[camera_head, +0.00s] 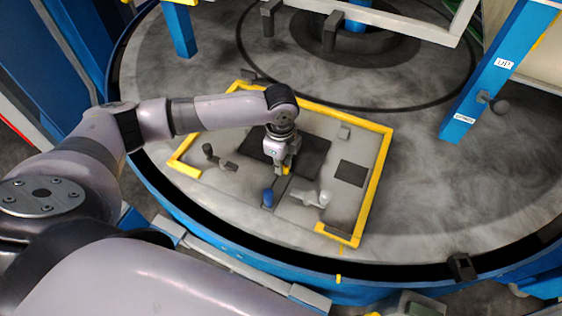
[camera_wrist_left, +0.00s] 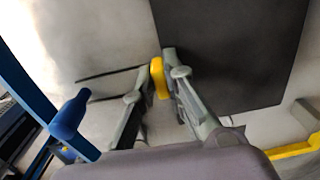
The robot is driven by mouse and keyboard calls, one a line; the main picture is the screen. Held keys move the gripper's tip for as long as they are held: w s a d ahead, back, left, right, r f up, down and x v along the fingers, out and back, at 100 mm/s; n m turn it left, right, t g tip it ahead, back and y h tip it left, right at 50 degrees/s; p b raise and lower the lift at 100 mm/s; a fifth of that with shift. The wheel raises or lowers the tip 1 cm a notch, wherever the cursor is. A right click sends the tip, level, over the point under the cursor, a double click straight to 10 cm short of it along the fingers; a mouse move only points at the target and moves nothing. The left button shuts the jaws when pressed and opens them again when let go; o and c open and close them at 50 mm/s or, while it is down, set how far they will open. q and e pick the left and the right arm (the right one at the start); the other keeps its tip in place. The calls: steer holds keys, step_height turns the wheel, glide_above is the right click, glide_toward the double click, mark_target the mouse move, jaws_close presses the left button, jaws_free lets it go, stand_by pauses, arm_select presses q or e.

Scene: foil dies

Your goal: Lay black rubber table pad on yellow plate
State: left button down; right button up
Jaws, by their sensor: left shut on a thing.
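A large black pad (camera_head: 312,152) lies flat on the grey surface inside a yellow-edged frame. It also fills the upper right of the left wrist view (camera_wrist_left: 240,45). My left gripper (camera_head: 284,171) points down at the pad's near edge, hiding part of it. In the left wrist view its fingers (camera_wrist_left: 158,75) are closed on a small yellow piece (camera_wrist_left: 160,82), beside the pad's edge. I cannot tell whether this piece is the yellow plate or part of it. My right gripper is not in view.
The yellow frame (camera_head: 376,190) borders the work area. A smaller dark square (camera_head: 351,173) lies right of the pad. A blue-capped post (camera_head: 268,197) and a pale clamp (camera_head: 318,198) stand at the near side. A blue upright (camera_head: 488,75) stands at right.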

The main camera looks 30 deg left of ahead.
arm_select(q)
steer(key=shift+f, duration=0.25)
steer(key=c, duration=1.6)
jaws_free()
steer(key=shift+o, duration=0.2)
step_height(320, 180, up, 12)
steer(key=shift+s, duration=0.15)
